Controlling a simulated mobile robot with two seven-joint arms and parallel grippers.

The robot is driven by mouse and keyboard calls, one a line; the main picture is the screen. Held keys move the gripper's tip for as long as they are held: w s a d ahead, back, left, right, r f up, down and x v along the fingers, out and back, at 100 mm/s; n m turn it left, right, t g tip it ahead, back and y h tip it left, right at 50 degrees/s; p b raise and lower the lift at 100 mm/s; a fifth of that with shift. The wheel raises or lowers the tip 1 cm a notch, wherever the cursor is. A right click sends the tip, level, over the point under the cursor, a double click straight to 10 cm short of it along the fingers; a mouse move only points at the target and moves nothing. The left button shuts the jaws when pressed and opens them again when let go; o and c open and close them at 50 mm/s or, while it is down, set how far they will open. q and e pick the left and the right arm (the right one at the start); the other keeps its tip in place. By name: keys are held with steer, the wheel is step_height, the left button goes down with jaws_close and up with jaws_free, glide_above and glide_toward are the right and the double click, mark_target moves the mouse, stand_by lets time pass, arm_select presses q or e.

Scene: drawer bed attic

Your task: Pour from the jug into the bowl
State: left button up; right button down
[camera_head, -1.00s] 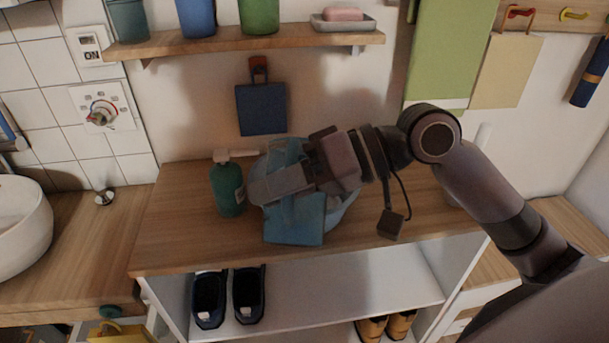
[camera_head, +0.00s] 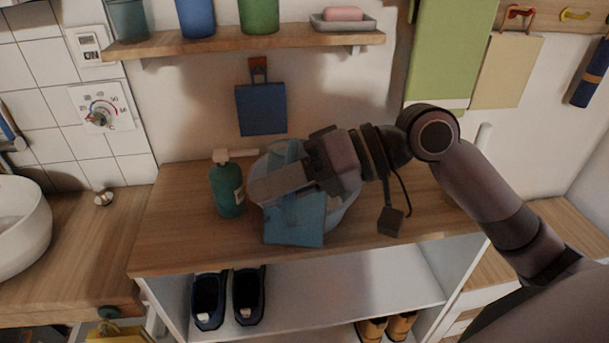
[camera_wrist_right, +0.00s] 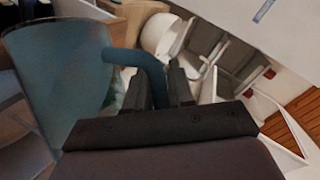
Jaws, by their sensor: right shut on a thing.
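The blue jug (camera_head: 295,222) is in the head view over the wooden top, tilted and partly hidden by my right gripper. The bowl (camera_head: 347,208) is pale blue-grey and round, and sits under and behind the jug; most of it is covered. My right gripper (camera_head: 262,188) is shut on the jug's handle. In the right wrist view the jug (camera_wrist_right: 58,75) fills the left side, and its curved handle (camera_wrist_right: 130,58) runs between the fingers (camera_wrist_right: 160,88). No liquid can be made out. My left gripper does not show.
A green pump bottle (camera_head: 227,188) stands close to the left of the jug and bowl. A wall shelf (camera_head: 250,42) with cups is above. Shoes (camera_head: 228,298) lie in the shelf below. The wooden top (camera_head: 180,235) is clear at the front left.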

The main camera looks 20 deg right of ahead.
mark_target(300, 149)
stand_by(0.7)
steer(key=shift+w+d+r+m+g+y, duration=0.3)
steer(key=shift+w+d+m+g+y, duration=0.1)
steer(key=shift+w+m, duration=0.3)
stand_by(2.6)
steer(key=shift+w+d+r+m+g+y, duration=0.2)
steer(key=shift+w+r+m, duration=0.1)
steer(key=shift+r, duration=0.2)
steer(key=shift+w+d+r+m+g+y, duration=0.1)
steer(key=shift+w+d+r+m, duration=0.15)
steer(key=shift+r, duration=0.25)
stand_by(1.9)
steer(key=shift+w+d+m+p, duration=0.25)
steer(key=shift+w+d+p, duration=0.05)
steer(key=shift+w+p, duration=0.4)
stand_by(0.4)
